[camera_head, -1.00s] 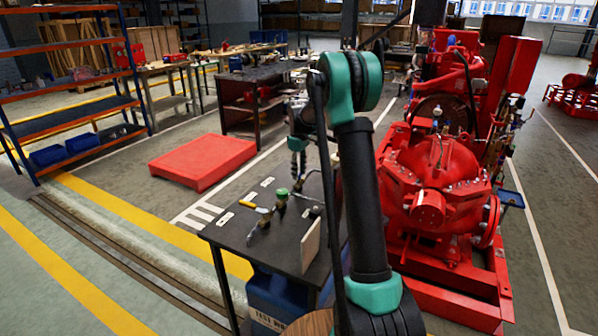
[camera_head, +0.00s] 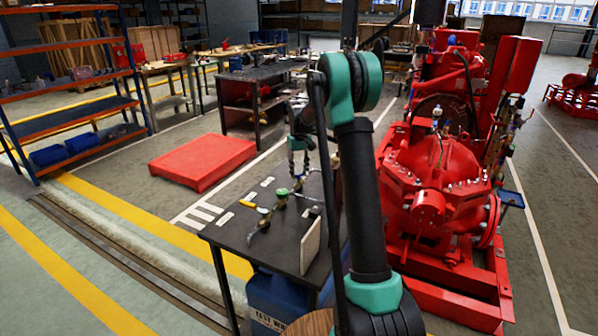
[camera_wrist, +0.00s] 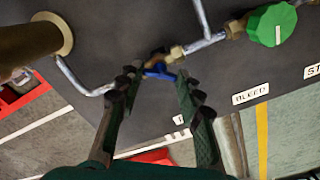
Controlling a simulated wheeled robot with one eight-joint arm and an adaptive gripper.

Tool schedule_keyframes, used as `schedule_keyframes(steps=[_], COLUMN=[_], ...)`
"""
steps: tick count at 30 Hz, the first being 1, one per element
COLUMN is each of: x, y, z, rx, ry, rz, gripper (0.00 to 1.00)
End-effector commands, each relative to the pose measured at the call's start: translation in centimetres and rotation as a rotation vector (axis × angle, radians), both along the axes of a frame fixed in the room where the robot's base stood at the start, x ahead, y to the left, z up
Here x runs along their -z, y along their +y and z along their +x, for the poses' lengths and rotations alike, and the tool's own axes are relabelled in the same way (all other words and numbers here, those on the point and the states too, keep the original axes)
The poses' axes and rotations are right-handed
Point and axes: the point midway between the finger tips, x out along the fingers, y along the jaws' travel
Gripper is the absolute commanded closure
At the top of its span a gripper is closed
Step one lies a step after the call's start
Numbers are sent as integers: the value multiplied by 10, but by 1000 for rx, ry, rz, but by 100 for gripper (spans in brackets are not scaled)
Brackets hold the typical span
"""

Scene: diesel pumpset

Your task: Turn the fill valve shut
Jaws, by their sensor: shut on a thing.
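A valve with a small blue handle (camera_wrist: 158,71) sits on a brass fitting in the pipework over the dark bench top. In the wrist view my gripper (camera_wrist: 158,78) has one finger on each side of this handle and is closed on it. The label below it is mostly hidden by a finger, so I cannot read it. In the head view my gripper (camera_head: 299,174) is low over the far end of the bench (camera_head: 262,245), and the blue handle cannot be made out there.
A green knob (camera_wrist: 271,25) sits on the same pipework, right of my gripper in the wrist view. A brown cylindrical part (camera_wrist: 28,48) is at upper left. In the head view a yellow-handled valve (camera_head: 256,208), an upright plate (camera_head: 311,246) and the red pumpset (camera_head: 432,180) stand nearby.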

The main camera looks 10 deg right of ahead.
Motion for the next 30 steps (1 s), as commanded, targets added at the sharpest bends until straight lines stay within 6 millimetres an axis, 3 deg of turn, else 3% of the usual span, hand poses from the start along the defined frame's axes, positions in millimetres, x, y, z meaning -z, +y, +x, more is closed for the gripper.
schedule_keyframes(steps=[18, 30], x=[0, 0], y=[0, 0], z=[0, 0], rx=[575, 836], ry=[-1, -1], rz=[0, 0], gripper=[93, 93])
